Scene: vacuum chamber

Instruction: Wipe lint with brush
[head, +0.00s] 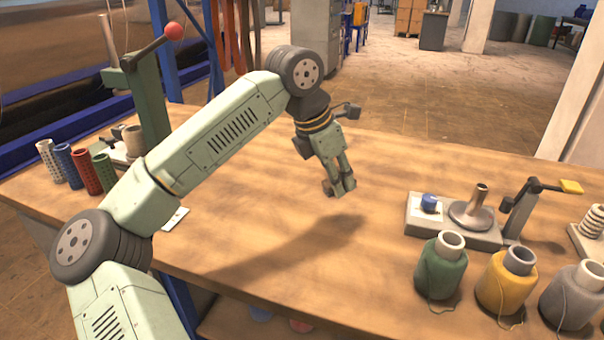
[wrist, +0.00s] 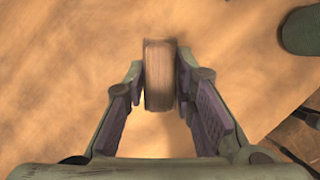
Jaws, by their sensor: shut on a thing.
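My gripper (head: 340,188) is above the middle of the wooden table. It is shut on a brown block-shaped thing, likely the brush (wrist: 159,74), which sits between the fingertips in the wrist view. In the head view only a small brown part of the brush (head: 327,187) shows beside the fingers. Its bristles cannot be made out. The gripper's shadow lies on the table, apart from the fingers, so the brush seems held clear of the surface. I cannot make out any lint.
The wooden table (head: 260,235) is bare around the gripper. At right stand a grey base (head: 455,236) with a blue piece (head: 430,203), a lever stand (head: 520,210), and green (head: 440,270), yellow (head: 503,285) and grey (head: 575,298) jars. Several coloured cylinders (head: 85,172) stand at left.

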